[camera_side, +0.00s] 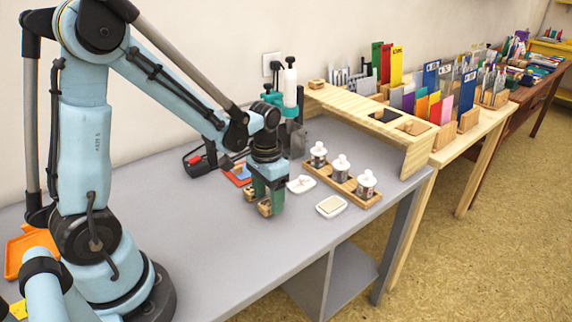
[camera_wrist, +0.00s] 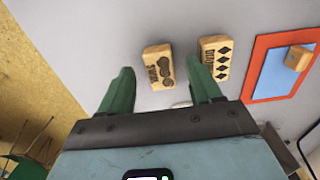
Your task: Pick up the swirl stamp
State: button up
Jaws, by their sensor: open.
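The swirl stamp (camera_wrist: 157,66) is a small wooden block with dark round curls and small lettering on top. In the wrist view it lies on the grey table, framed between the two green fingers of my gripper (camera_wrist: 160,76). The fingers are apart, and the block touches neither as far as I can see. In the side view my gripper (camera_side: 266,193) points down over the stamps, and the swirl stamp (camera_side: 264,208) shows low at its front. How far the fingertips are above the table is hard to tell.
A second wooden stamp with black diamonds (camera_wrist: 216,58) lies close to the right finger. A red-edged blue mat (camera_wrist: 268,76) with another wooden block (camera_wrist: 297,58) is farther right. A wooden tray (camera_side: 345,186) of white-topped bottles and a white-rimmed pad (camera_side: 331,206) stand right of the gripper.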

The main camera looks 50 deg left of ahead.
jog(key=shift+f, duration=0.65)
jog(key=c, duration=1.1)
jog(key=shift+r, duration=0.15)
jog(key=shift+r, duration=0.6)
notch_tip(320, 180, up, 3)
jog(key=shift+f, duration=0.15)
jog(key=s+d+r, duration=0.1)
jog(key=d+r, duration=0.1)
jog(key=d, duration=0.1)
jog(key=s+d+r, duration=0.1)
jog(key=d+r, duration=0.1)
jog(key=d, duration=0.2)
jog(key=s+d+r, duration=0.2)
jog(key=d, duration=0.2)
jog(key=shift+s+r, duration=0.1)
jog(key=shift+r, duration=0.3)
